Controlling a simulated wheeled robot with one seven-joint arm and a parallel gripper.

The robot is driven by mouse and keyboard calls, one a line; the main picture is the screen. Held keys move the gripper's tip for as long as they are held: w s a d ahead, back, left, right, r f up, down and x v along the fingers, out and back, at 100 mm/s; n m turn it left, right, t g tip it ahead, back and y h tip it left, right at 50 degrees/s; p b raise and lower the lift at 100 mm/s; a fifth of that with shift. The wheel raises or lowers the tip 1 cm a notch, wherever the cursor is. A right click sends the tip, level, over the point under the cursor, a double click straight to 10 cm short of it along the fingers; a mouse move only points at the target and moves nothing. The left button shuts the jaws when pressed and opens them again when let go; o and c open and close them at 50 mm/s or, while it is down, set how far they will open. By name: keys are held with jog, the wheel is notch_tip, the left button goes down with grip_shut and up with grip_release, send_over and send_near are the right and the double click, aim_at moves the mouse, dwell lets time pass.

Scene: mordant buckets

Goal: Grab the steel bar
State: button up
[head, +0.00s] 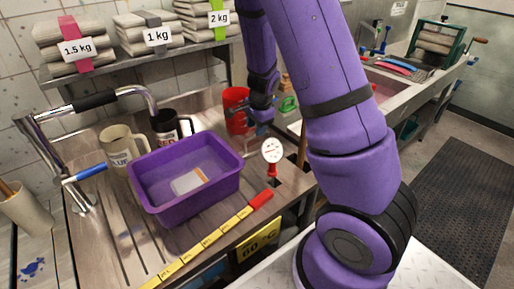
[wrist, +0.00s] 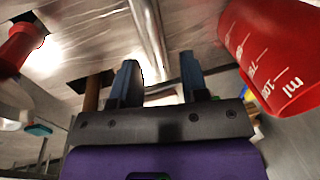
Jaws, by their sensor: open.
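In the wrist view a shiny steel bar (wrist: 150,28) runs from the top edge down between my two fingers, over a metal worktop. I cannot tell whether it touches either finger. My gripper (wrist: 160,75) is open, with one dark blue finger on each side of the bar's line. In the head view my gripper (head: 264,128) is small and low over the worktop, right of the purple tub, and I cannot make out the bar there.
A red measuring jug (wrist: 275,55) is close on the right in the wrist view, and beside my gripper in the head view (head: 237,108). A round gauge (head: 272,151), a purple tub (head: 185,178), two mugs and a chrome pipe with black grip (head: 96,100) stand nearby.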

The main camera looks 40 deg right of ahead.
jog(key=f, duration=0.4)
jog(key=shift+w+d+f, duration=0.35)
jog(key=shift+d+f, duration=0.05)
grip_shut()
dwell(1.1)
